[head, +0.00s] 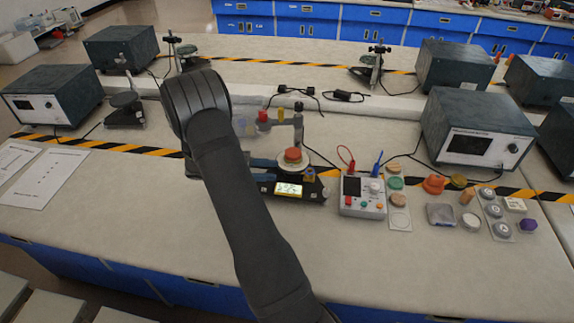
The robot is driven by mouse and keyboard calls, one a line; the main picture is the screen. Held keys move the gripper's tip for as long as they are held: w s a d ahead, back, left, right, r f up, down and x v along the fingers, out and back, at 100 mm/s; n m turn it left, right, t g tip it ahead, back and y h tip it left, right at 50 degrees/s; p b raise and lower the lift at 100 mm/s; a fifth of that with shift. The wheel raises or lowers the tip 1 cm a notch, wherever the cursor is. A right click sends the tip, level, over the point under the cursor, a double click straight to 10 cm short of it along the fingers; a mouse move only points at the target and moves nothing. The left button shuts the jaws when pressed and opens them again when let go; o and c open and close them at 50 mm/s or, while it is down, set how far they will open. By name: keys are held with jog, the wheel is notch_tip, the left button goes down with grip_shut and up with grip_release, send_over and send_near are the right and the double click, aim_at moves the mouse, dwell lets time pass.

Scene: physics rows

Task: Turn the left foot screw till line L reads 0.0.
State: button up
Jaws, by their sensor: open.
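A dark instrument base (313,191) stands on the bench in the middle of the head view, with a lit yellowish display (288,189) on its front. The text on the display is too small to read, so I cannot tell what line L shows. A round pale plate with an orange-red piece (293,156) sits above the base. A small knob, blue and yellow (309,174), shows at its right side. The left part of the instrument, where a left foot screw could be, is hidden behind my arm. My gripper is also hidden behind my arm.
A grey box with buttons (362,195) stands just right of the instrument, with red and blue leads. Several small discs and dishes lie further right. A large dark meter (476,132) stands at the right, another (52,95) at the left. Papers (40,173) lie at the left.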

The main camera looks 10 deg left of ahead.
jog(key=d+r, duration=0.3)
jog(key=d, duration=0.3)
jog(key=shift+s+d+r, duration=0.15)
jog(key=shift+s+r, duration=0.2)
jog(key=shift+s, duration=0.05)
jog(key=a+f, duration=0.2)
jog(key=a, duration=0.1)
jog(key=w+a+f, duration=0.1)
jog(key=a+f, duration=0.1)
jog(key=a, duration=0.2)
jog(key=a+f, duration=0.2)
jog(key=a, duration=0.1)
jog(key=shift+w+a+f, duration=0.1)
jog(key=shift+w+a, duration=0.05)
jog(key=f, duration=0.1)
jog(key=a+f, duration=0.1)
jog(key=f, duration=0.1)
jog(key=shift+w+a, duration=0.1)
jog(key=shift+a, duration=0.1)
jog(key=shift+f, duration=0.9)
jog(key=shift+r, duration=0.1)
